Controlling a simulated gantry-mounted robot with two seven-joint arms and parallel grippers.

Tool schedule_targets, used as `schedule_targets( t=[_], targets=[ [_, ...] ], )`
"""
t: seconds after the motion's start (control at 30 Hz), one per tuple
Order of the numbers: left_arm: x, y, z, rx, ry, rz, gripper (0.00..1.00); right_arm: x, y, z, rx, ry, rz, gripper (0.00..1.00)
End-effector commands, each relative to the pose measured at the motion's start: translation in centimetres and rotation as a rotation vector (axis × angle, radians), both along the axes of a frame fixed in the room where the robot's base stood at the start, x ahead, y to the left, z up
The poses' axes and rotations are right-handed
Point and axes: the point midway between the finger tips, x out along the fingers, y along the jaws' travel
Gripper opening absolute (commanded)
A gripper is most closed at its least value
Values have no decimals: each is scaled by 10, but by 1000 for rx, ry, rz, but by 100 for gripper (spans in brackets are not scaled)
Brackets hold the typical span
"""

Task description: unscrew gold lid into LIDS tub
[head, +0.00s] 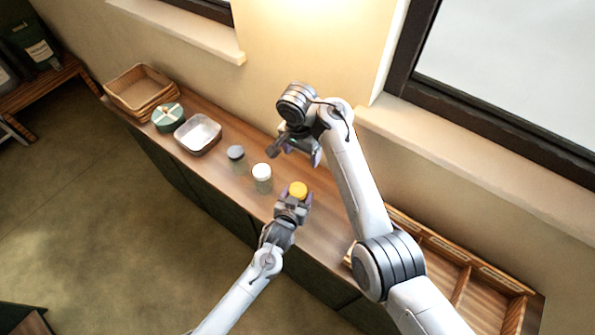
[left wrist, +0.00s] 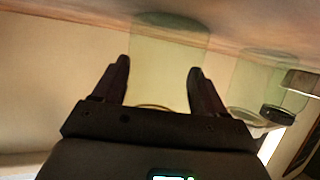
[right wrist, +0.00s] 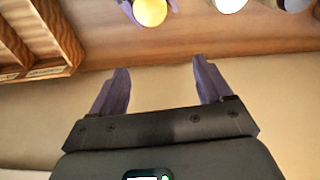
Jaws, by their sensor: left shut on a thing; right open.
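The gold lid (head: 298,189) shows at the tip of my left gripper (head: 292,207), near the front of the wooden counter. It also shows at the top of the right wrist view (right wrist: 150,10). In the left wrist view my left gripper (left wrist: 158,80) is shut around a clear glass jar (left wrist: 165,65). My right gripper (head: 296,155) is open and empty above the counter's back side, behind the gold lid. Its fingers (right wrist: 160,88) are spread apart in the right wrist view. No LIDS label is readable, so I cannot tell which container is the tub.
A white-lidded jar (head: 262,172) and a grey-lidded jar (head: 236,153) stand left of the gold lid. A divided wooden tray (head: 460,287) lies right, partly behind my right arm.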

Motion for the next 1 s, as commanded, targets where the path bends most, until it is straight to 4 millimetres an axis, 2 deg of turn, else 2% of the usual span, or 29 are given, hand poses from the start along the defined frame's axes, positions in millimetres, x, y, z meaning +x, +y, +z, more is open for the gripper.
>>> schedule_targets(
  t=[0.07,0.3,0.8,1.0],
  targets=[
    [0,0,0,0,0,0,0,-12,4,-15,42,27,-78,79],
    [0,0,0,0,0,0,0,-30,10,-46,63,78,-78,79],
    [0,0,0,0,0,0,0,-33,10,-107,60,87,-76,79],
    [0,0,0,0,0,0,0,-32,10,-123,61,86,-76,79]
  ],
)
